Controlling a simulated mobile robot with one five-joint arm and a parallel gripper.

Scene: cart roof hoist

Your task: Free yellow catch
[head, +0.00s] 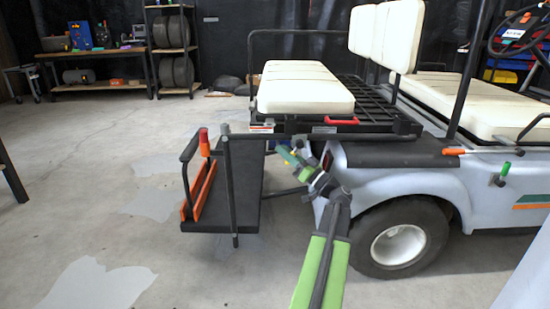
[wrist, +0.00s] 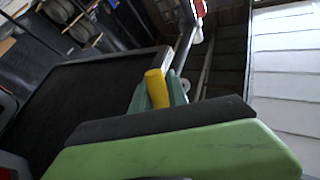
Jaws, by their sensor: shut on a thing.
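The yellow catch (wrist: 157,88) shows in the wrist view as a short yellow grip, close to the edge of a dark flat panel. The teal fingers of my gripper (wrist: 160,98) stand on both sides of it and are shut on it. In the head view my gripper (head: 289,157) is at the rear of the cart, below the back seat deck and just right of the fold-down platform. There I cannot make out the yellow catch, which the gripper seems to cover. The lower end of the catch is hidden between the fingers.
The rear platform (head: 222,212) with its dark upright bar (head: 231,190) stands close left of my gripper. A red-topped post (head: 204,142) and orange rail (head: 200,190) are on it. The rear wheel (head: 399,240) is right of my arm.

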